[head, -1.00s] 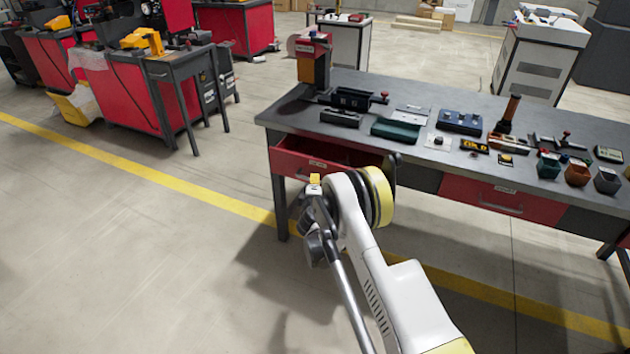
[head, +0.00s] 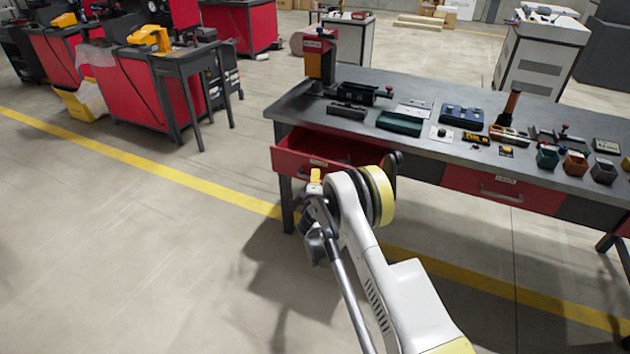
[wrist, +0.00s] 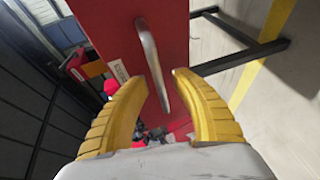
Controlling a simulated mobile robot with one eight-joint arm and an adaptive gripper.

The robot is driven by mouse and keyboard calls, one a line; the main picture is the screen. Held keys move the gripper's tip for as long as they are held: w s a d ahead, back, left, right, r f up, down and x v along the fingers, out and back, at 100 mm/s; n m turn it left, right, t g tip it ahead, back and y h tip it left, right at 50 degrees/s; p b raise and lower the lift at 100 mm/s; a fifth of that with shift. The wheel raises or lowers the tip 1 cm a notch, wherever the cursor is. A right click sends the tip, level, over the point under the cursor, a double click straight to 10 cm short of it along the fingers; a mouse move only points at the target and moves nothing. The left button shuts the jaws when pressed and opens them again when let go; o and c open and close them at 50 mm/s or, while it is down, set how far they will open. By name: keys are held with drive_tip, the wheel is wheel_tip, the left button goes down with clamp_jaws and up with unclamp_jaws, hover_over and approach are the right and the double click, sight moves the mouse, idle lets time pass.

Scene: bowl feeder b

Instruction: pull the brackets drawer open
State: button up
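The red drawer (head: 304,163) under the workbench's left end stands partly open, its inside showing behind the front. I cannot read its small label. In the wrist view, the red drawer front (wrist: 115,25) carries a silver bar handle (wrist: 153,62) and a white label. In the head view my arm hides most of the gripper and part of the drawer.
The workbench (head: 440,160) holds fixtures, trays and several small bins (head: 575,164). A second red drawer (head: 470,183) on the right is closed. A bench leg (head: 287,205) stands below the open drawer. The floor (head: 130,260) at left is clear.

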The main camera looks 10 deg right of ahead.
drive_tip(key=v, duration=0.7)
drive_tip(key=shift+s, duration=0.25)
drive_tip(key=shift+r, duration=0.15)
drive_tip(key=s+d+r+m+g, duration=0.1)
drive_tip(key=d+r+m, duration=0.1)
drive_tip(key=r, duration=0.5)
drive_tip(key=s+d+r+m+g, duration=0.1)
drive_tip(key=s+d+r+m, duration=0.1)
drive_tip(key=r, duration=0.5)
drive_tip(key=s+d+r+m+g, duration=0.2)
drive_tip(key=s+r+m, duration=0.2)
drive_tip(key=s+r, duration=0.6)
drive_tip(key=s+a+m+g+y, duration=0.1)
drive_tip(key=s+m+g, duration=0.1)
drive_tip(key=s, duration=1.4)
drive_tip(key=s+a+m+g+y, duration=0.2)
drive_tip(key=s+m, duration=0.2)
drive_tip(key=s, duration=1.2)
drive_tip(key=shift+a+r+m+y, duration=0.15)
drive_tip(key=shift+r+m+y, duration=0.15)
drive_tip(key=shift+r, duration=0.15)
